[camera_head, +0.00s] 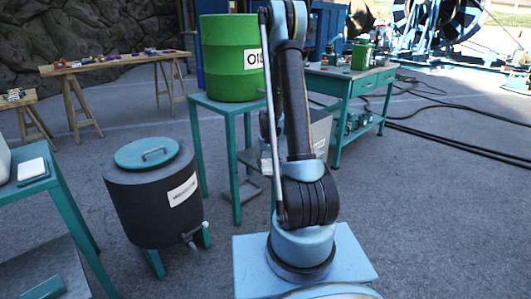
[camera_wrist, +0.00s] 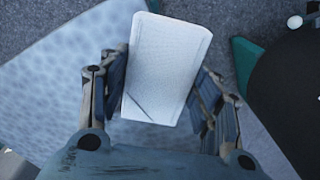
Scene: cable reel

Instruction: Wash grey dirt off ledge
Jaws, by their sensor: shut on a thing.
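My gripper (camera_wrist: 160,95) shows in the wrist view with its jointed fingers on both sides of a white rectangular block (camera_wrist: 166,65). It is shut on this block, which has a fine woven-looking face and a thin dark line near its lower edge. In the head view my arm stands in the middle, and I cannot make out the gripper there. A small white pad (camera_head: 32,168) lies on a teal table (camera_head: 70,212) at the left edge. I cannot pick out the ledge or any grey dirt in either view.
A dark drum with a teal lid (camera_head: 148,153) and a tap stands left of my arm. A green barrel (camera_head: 228,60) sits on a teal stand behind. A teal workbench (camera_head: 352,82) and black cables (camera_head: 440,140) lie right. Paving at right is mostly clear.

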